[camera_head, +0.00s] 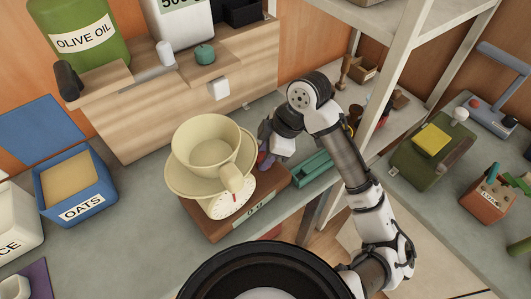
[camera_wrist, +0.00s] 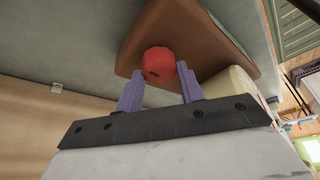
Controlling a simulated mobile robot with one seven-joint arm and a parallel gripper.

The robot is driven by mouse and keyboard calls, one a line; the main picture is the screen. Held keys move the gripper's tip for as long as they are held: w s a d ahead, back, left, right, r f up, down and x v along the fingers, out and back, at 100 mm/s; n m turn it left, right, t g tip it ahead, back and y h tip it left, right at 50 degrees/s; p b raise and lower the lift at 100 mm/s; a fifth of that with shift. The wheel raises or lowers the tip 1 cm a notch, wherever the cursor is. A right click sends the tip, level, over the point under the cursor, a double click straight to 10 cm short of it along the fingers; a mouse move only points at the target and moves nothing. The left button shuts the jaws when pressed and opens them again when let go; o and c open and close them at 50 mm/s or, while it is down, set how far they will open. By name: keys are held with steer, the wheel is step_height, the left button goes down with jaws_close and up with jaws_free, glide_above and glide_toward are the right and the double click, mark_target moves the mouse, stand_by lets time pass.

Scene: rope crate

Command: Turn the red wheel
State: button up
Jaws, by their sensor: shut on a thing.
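The red wheel (camera_wrist: 158,64) is a small faceted knob on the side of a brown wooden base (camera_wrist: 195,25). My gripper (camera_wrist: 161,80) has a purple finger on either side of the wheel and is shut on it. In the head view, my gripper (camera_head: 265,160) is at the right of the scale, behind the cup. The wheel is hidden in that view. The scale (camera_head: 235,205) has a white dial and a brown base, and a large cream cup (camera_head: 207,145) on a saucer (camera_head: 178,182) stands on it.
A blue oats box (camera_head: 75,190) stands left on the grey counter. A wooden shelf unit (camera_head: 140,120) with an olive oil can (camera_head: 80,32) is behind. A green tray (camera_head: 312,168) lies right of my gripper. A pale shelf post (camera_head: 393,75) stands close to my arm.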

steer(key=shift+d+m, duration=0.1)
steer(key=shift+m, duration=0.2)
steer(key=o, duration=1)
steer(key=shift+r, duration=0.1)
steer(key=v, duration=1.3)
steer(key=shift+s+r+b, duration=0.15)
steer(key=shift+r+b, duration=0.15)
steer(key=shift+r, duration=0.05)
